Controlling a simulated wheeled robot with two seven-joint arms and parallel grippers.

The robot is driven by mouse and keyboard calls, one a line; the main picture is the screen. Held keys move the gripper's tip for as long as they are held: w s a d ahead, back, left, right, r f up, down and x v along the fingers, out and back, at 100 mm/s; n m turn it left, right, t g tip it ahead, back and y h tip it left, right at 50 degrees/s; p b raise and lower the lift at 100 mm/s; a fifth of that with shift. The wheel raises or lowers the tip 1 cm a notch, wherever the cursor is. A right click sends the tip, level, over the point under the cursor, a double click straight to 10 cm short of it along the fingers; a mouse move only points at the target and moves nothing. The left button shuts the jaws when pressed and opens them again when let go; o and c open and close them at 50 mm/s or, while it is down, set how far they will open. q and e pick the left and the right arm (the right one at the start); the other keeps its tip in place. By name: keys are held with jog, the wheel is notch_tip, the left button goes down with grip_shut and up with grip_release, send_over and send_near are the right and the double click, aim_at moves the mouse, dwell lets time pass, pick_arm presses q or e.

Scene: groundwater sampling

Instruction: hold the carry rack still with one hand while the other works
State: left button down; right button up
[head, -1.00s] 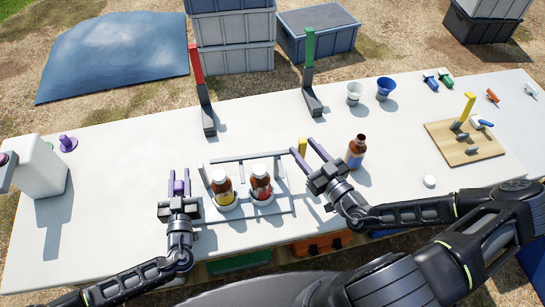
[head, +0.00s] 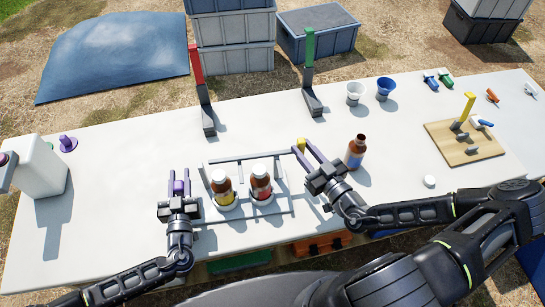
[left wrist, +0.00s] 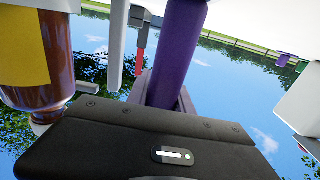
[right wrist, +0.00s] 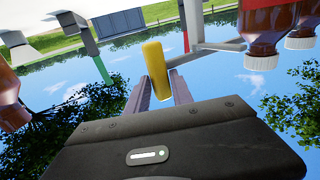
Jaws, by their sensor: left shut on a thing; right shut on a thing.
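The carry rack (head: 240,158) stands on the table with a yellow-labelled brown bottle (head: 221,187) and a red-labelled brown bottle (head: 261,183) upright in it. My left gripper (head: 179,176) is shut on the purple grip at the rack's left end; the purple grip (left wrist: 180,50) stands between the fingers in the left wrist view. My right gripper (head: 303,150) is shut on the yellow grip at the rack's right end; the yellow grip (right wrist: 155,62) shows between its fingers in the right wrist view.
A blue-labelled brown bottle (head: 356,152) stands just right of my right gripper. A white cap (head: 429,180), a wooden board (head: 450,150) and two funnels (head: 385,88) are further right. Red (head: 197,62) and green (head: 309,46) posts stand behind. A white container (head: 38,166) is left.

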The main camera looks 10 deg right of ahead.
jog(key=shift+a, duration=1.6)
jog(key=o, duration=1)
jog(key=shift+w, duration=0.1)
jog(key=shift+d, duration=0.1)
jog(key=v, duration=1.2)
pick_arm(q)
jog(key=c, duration=1.1)
grip_release()
jog(key=shift+o, duration=0.2)
